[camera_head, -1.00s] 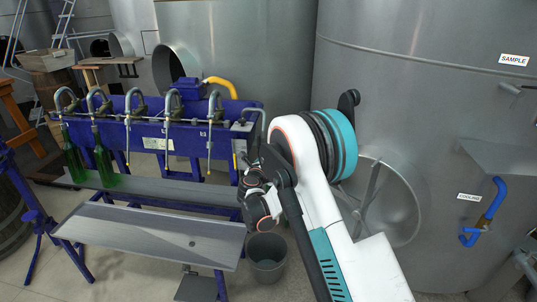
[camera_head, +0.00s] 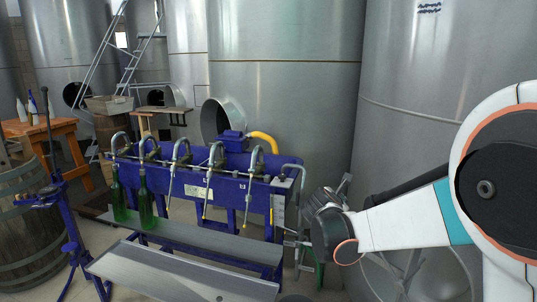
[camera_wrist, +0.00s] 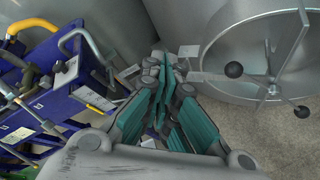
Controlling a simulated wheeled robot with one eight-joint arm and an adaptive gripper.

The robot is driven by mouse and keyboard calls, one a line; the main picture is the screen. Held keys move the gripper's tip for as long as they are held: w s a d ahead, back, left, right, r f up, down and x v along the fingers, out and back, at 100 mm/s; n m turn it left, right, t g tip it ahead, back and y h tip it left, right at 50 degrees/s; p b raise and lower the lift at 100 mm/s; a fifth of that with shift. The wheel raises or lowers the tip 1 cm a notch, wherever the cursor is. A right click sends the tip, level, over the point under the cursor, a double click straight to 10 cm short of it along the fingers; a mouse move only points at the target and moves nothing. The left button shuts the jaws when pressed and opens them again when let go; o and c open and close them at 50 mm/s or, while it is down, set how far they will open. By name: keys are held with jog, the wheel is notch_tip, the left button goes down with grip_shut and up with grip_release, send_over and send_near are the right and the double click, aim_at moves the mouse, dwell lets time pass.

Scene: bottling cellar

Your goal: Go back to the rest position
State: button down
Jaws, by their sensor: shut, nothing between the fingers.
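My gripper (camera_wrist: 165,75) shows in the wrist view with its teal-lined fingers together and nothing between them. It is in the air beside the end of the blue filling machine (camera_wrist: 70,90). In the head view my arm comes in from the right and bends at the wrist, just right of the blue filling machine (camera_head: 230,180). The fingers cannot be made out clearly there.
Two green bottles (camera_head: 146,205) stand under the left spouts of the filler. A steel tank (camera_head: 415,110) rises close behind my arm; its round door and handwheel (camera_wrist: 270,55) are near my gripper. A barrel (camera_head: 30,235) and an orange table (camera_head: 55,130) are left.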

jog(key=s+d+r+m+g+y, duration=0.1)
jog(key=s+r+m, duration=0.1)
jog(key=s+m, duration=0.6)
jog(key=s+d+r+m+g+y, duration=0.15)
jog(key=s+m, duration=0.25)
jog(key=s, duration=0.8)
jog(key=s+a+f+m+g+y, duration=0.1)
jog(key=s+a+f+m, duration=0.1)
jog(key=s+m, duration=0.3)
jog(key=s+a+f+m+g+y, duration=0.1)
jog(key=s+m, duration=0.5)
jog(key=s, duration=0.8)
jog(key=shift+s+a+f+m+y, duration=0.15)
jog(key=shift+a+f+m+y, duration=0.15)
jog(key=shift+a+f+y, duration=0.5)
jog(key=shift+f, duration=0.1)
